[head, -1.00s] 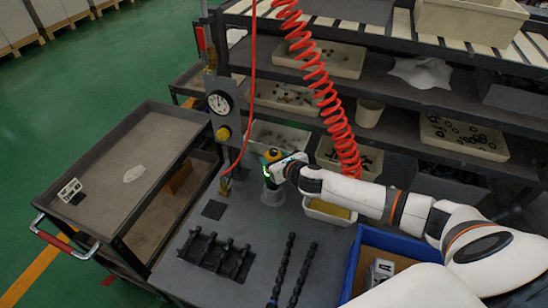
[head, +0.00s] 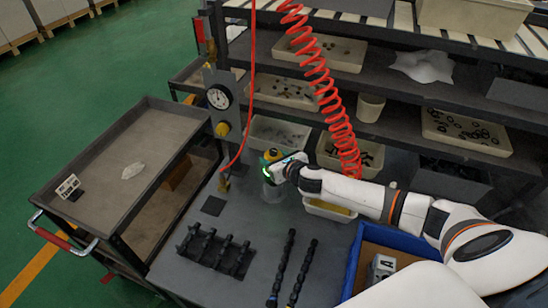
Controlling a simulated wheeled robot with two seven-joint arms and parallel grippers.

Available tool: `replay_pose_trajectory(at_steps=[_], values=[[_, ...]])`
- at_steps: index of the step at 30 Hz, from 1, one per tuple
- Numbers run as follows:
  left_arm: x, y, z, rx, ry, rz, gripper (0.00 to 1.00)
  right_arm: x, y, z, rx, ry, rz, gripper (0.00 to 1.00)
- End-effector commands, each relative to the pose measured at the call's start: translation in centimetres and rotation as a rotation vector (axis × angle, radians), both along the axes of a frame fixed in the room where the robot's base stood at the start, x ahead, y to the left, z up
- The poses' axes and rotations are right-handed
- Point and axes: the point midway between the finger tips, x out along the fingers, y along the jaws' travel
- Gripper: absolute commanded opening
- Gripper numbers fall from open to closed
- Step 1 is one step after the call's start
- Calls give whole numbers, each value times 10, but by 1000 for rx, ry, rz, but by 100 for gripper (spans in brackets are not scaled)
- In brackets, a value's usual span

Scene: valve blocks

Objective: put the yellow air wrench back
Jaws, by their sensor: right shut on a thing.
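The yellow air wrench (head: 273,154) is at the back of the grey workbench (head: 225,275), mostly hidden by my right gripper. Its yellow and dark top shows above the fingers. My right gripper (head: 268,171) is shut on it, with the arm reaching in from the right. A pale grey round holder (head: 271,194) is directly below the gripper. I cannot tell whether the wrench sits fully in it. My left gripper is not in view.
A black rack (head: 215,252) and two dark camshaft-like rods (head: 283,268) lie in front. A blue bin (head: 352,262) is at the right. A red coiled hose (head: 322,75) hangs behind. A gauge post (head: 219,98) stands left, beside a grey cart (head: 135,150).

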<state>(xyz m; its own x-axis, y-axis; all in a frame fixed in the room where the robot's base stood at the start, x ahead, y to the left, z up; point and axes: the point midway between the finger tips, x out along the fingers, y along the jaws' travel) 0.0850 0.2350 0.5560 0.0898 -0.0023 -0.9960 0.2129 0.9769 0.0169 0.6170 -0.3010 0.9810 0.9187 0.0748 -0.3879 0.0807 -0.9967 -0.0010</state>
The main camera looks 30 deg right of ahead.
Motion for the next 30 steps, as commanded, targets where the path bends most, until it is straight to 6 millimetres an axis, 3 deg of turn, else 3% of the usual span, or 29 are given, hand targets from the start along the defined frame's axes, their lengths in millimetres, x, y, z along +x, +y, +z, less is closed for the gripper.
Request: replay_pose_trajectory(at_steps=[28,29,30], values=[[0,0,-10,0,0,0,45,2,0,-9,0,-9,1,14],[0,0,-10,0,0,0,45,2,0,-9,0,-9,1,54],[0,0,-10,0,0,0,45,2,0,-10,0,-8,1,60]])
